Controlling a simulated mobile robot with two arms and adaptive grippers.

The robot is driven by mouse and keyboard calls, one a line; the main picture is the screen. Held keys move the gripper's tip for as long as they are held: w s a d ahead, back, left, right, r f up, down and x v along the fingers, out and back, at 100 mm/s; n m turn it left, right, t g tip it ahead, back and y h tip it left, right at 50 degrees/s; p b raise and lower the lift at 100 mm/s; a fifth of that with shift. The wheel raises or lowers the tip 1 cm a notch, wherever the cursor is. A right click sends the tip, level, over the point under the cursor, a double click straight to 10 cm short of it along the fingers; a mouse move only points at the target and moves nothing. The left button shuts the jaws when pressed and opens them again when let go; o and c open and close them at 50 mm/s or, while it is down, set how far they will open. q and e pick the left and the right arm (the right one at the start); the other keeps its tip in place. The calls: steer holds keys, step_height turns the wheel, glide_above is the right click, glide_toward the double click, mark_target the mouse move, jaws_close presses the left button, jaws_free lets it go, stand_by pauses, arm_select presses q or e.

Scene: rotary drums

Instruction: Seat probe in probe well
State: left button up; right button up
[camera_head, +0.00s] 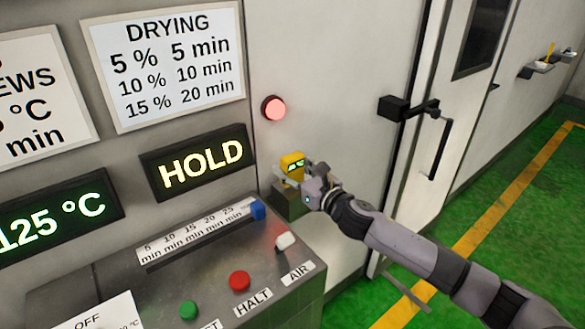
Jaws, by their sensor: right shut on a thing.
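The probe (292,162) is a small yellow device with a dark display lit green. It is in front of the grey wall at the right end of the control console. My right gripper (303,178) is shut on it, with the arm coming in from the lower right. A dark grey block (288,204) is directly below the probe, beside the console's end. I cannot tell whether the probe touches this block or whether the block is the probe well; the probe's lower part is hidden. My left gripper is not in view.
The console has a slider with a blue knob (258,209), a white switch (287,241), a red button (239,281) and a green button (189,310). A red lamp (274,108) glows above. A door handle (439,150) projects at right. A far shelf (535,68) holds a yellow item.

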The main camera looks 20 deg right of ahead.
steer(key=shift+f, duration=0.25)
steer(key=o, duration=1.3)
steer(key=v, duration=1.2)
steer(key=shift+r, duration=0.1)
